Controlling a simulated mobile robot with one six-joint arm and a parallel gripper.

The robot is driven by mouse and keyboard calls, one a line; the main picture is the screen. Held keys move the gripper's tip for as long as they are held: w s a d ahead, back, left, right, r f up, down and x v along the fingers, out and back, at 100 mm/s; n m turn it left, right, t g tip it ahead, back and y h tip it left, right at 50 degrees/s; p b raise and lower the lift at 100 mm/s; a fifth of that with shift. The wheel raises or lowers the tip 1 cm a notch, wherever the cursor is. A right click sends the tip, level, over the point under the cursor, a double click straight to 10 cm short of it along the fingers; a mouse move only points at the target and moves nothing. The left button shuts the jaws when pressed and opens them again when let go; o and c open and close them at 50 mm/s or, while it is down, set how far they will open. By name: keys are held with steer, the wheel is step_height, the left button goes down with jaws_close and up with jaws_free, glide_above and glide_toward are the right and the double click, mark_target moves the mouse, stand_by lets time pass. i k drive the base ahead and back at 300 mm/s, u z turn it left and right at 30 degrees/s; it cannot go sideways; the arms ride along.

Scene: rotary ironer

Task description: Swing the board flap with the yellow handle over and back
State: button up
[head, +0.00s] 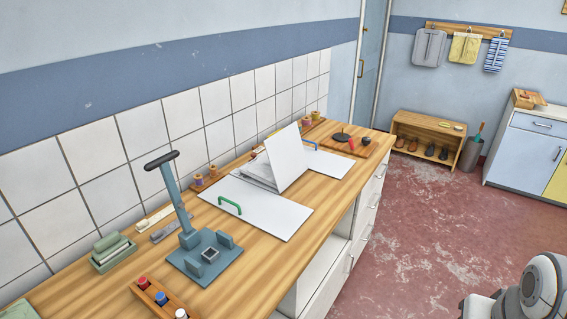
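A white board with flaps lies on the wooden counter in the head view. One white flap (287,160) stands up at a tilt in the middle of it. A flat white flap (265,208) with a green handle (230,205) lies in front of it. Another flat white panel (330,165) with a blue handle (308,144) lies beyond it. A small yellow piece shows at the far edge behind the raised flap, mostly hidden; I cannot tell for sure that it is the yellow handle. My gripper is not in view; only a grey-white part of my arm shows at the lower right.
A blue-grey lever press (205,255) with a tall arm stands on the counter near the board. A wooden block with colored knobs (160,297) and a green box (113,252) lie nearer. The red floor (420,230) is clear.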

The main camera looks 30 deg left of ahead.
mark_target(284, 147)
steer(key=u, duration=1.25)
steer(key=i, duration=0.5)
steer(key=z, duration=2.4)
steer(key=i, duration=1.9)
steer(key=u, duration=0.3)
